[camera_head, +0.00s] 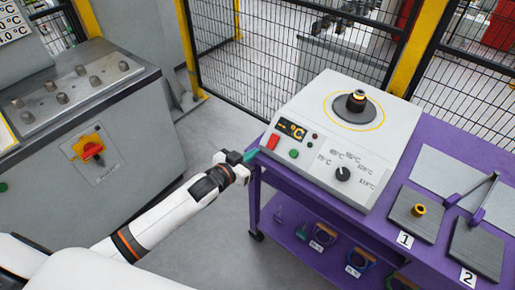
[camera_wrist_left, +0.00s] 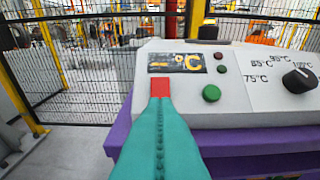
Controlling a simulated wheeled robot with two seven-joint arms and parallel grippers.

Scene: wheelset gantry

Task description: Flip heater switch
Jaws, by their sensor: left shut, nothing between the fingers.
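The heater (camera_head: 305,120) is a white box with a sloped front panel on a purple cart. Its red switch (camera_head: 272,141) sits at the panel's left end, below the display (camera_head: 292,130), which shows "°C". In the left wrist view the red switch (camera_wrist_left: 160,87) shows just beyond the teal fingertips. My left gripper (camera_head: 252,155) is shut and empty, close to the panel's left end. In the wrist view its fingers (camera_wrist_left: 160,105) point at the switch and overlap its lower edge; I cannot tell whether they touch it. My right gripper is out of view.
A green button (camera_head: 294,154) and a black dial (camera_head: 343,173) are on the same panel. A ring-shaped part sits on the black heater top (camera_head: 356,101). Grey plates (camera_head: 410,226) lie on the purple cart (camera_head: 460,150). A grey cabinet (camera_head: 120,130) stands left, with free floor between.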

